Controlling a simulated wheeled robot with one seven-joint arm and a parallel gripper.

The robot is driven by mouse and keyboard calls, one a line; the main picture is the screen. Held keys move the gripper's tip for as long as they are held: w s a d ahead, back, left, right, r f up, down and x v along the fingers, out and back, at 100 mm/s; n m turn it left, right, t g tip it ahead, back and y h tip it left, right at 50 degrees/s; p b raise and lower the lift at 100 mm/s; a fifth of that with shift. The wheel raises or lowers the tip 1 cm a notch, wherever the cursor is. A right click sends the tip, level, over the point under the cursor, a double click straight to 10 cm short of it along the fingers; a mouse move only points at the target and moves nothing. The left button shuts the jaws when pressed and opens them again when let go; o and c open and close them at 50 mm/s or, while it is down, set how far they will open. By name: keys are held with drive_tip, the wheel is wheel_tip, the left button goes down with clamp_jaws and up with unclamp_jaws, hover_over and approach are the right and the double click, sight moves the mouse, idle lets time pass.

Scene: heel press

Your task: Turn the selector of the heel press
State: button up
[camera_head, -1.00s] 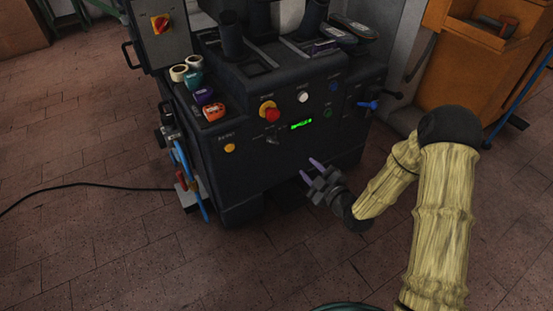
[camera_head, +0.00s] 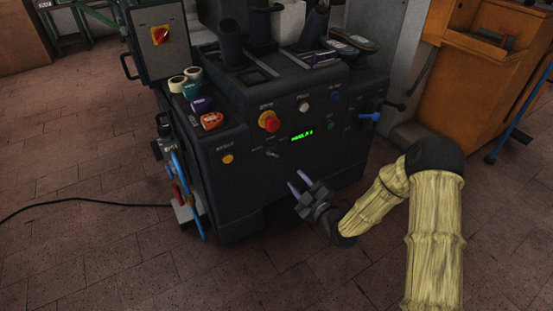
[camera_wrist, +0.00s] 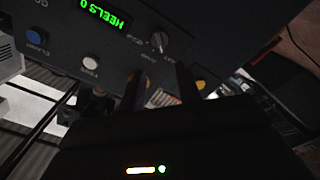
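The heel press (camera_head: 300,160) is a dark machine with a front control panel. Its selector (camera_head: 272,154) is a small grey knob below the red and yellow mushroom button, left of the green display (camera_head: 302,137). In the wrist view the selector (camera_wrist: 159,42) is a light-tipped knob beside the display (camera_wrist: 103,14), which reads HEELS 0. My gripper (camera_head: 298,181) is in front of the panel, below and right of the selector. In the wrist view my gripper (camera_wrist: 161,78) has its two dark fingers apart, nothing between them, with the selector beyond their tips.
An orange cabinet (camera_head: 470,90) stands at right. The floor in front is clear.

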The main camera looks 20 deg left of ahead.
sight(275, 155)
drive_tip(key=b+x, duration=0.4)
drive_tip(key=x, duration=0.8)
drive_tip(key=shift+w+a+f+b, duration=0.1)
drive_tip(key=shift+w+a+b, duration=0.15)
drive_tip(key=shift+w+b, duration=0.05)
drive_tip(key=shift+w+a, duration=0.25)
drive_tip(key=shift+a, duration=0.05)
clamp_jaws()
